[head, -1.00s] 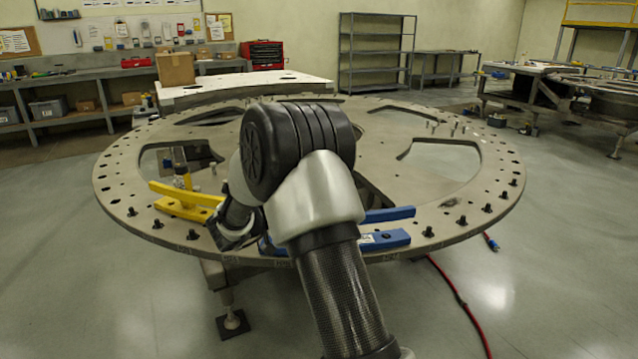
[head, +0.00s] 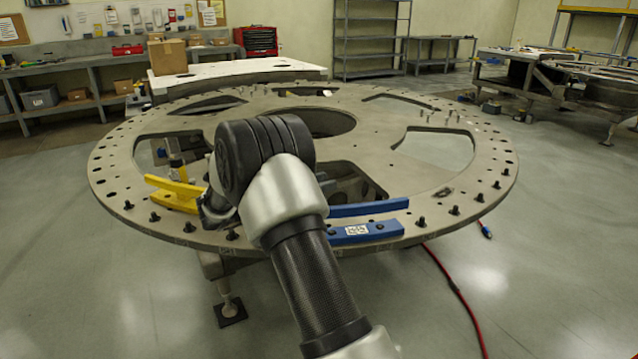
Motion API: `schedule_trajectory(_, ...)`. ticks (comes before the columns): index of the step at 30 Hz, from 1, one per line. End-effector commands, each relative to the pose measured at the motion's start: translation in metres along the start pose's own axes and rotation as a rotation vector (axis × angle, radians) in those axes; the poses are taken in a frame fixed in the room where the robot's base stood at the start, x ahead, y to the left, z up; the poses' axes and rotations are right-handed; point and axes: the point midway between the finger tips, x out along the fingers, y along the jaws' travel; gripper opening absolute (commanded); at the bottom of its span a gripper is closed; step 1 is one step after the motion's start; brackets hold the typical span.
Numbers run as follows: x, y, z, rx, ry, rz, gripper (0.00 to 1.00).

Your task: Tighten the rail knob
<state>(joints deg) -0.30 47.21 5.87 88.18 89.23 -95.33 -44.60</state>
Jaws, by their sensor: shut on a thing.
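The round metal turret plate (head: 130,215) fills the middle of the view. A yellow rail (head: 172,196) lies on its near left rim, and blue rails (head: 388,229) lie to the right of my arm. My gripper (head: 217,212) shows only as a dark shape just right of the yellow rail, low over the plate. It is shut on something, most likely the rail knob. The fingertips and the knob are hidden by my own arm.
Black bolts (head: 453,210) and holes line the plate's rim. Large cutouts (head: 435,150) open in the plate, and several small pins stand at its far right. A red hose (head: 455,290) lies on the floor at the right. Benches and shelves stand well back.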

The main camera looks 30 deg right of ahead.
Motion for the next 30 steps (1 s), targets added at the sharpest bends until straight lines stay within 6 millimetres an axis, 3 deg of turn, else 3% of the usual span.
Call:
schedule_trajectory(1,0.001,0.001,0.002,-0.003,-0.001,0.002,0.07)
schedule_trajectory(2,0.001,0.001,0.002,-0.003,-0.001,0.002,0.34)
schedule_trajectory(5,0.001,0.001,0.001,-0.002,-0.001,0.001,0.48)
schedule_trajectory(17,-0.009,0.0,0.0,-0.001,0.0,-0.002,0.48)
schedule_trajectory(20,-0.024,-0.001,0.0,-0.002,-0.001,-0.004,0.48)
schedule_trajectory(30,-0.107,-0.001,0.0,-0.002,-0.001,-0.004,0.48)
